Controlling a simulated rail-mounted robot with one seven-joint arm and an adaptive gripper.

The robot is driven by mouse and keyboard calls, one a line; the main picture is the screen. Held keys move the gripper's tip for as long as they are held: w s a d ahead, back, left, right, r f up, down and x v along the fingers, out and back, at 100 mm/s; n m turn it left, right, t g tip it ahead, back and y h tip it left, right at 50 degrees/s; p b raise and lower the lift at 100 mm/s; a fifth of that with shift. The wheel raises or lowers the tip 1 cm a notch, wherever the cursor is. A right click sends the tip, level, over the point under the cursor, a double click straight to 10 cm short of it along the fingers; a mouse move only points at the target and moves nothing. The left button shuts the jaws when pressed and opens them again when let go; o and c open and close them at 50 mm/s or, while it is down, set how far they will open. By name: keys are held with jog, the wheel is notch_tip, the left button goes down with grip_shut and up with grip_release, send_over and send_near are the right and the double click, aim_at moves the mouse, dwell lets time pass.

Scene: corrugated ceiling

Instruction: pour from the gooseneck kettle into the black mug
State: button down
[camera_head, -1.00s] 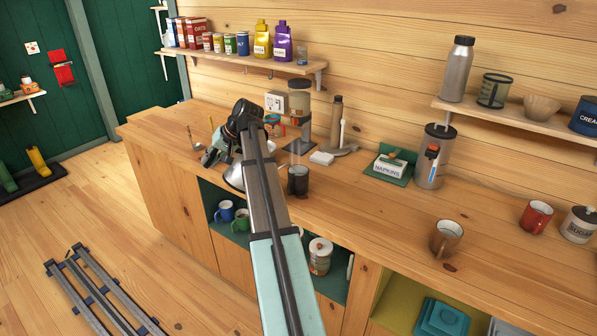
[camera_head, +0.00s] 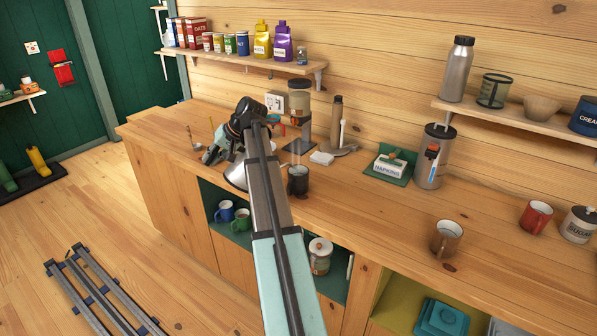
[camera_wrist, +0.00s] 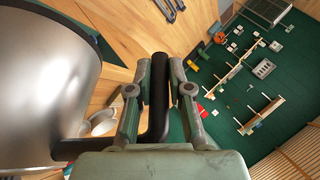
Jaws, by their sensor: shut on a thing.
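The gooseneck kettle is a silver vessel with a black handle. Its body (camera_wrist: 45,75) fills the left of the wrist view, and its handle (camera_wrist: 159,115) stands between the fingers. My gripper (camera_wrist: 160,88) is shut on this handle. In the head view my gripper (camera_head: 212,154) is beyond my arm, and part of the kettle (camera_head: 236,175) shows left of the arm. The spout is hidden. The black mug (camera_head: 298,181) stands upright on the counter, just right of my arm. A faint pale streak shows above it; I cannot tell what it is. The mug's inside is not clear.
A dispenser (camera_head: 299,103) and a brown bottle (camera_head: 336,120) stand behind the mug. A napkin holder (camera_head: 389,167), a steel canister (camera_head: 434,157) and a brown mug (camera_head: 446,238) are further right on the counter (camera_head: 370,220). The counter between them is mostly clear.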

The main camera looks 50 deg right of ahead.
jog(key=shift+s+d+r, duration=0.2)
jog(key=shift+d+r, duration=0.25)
jog(key=shift+r, duration=0.2)
dwell(1.2)
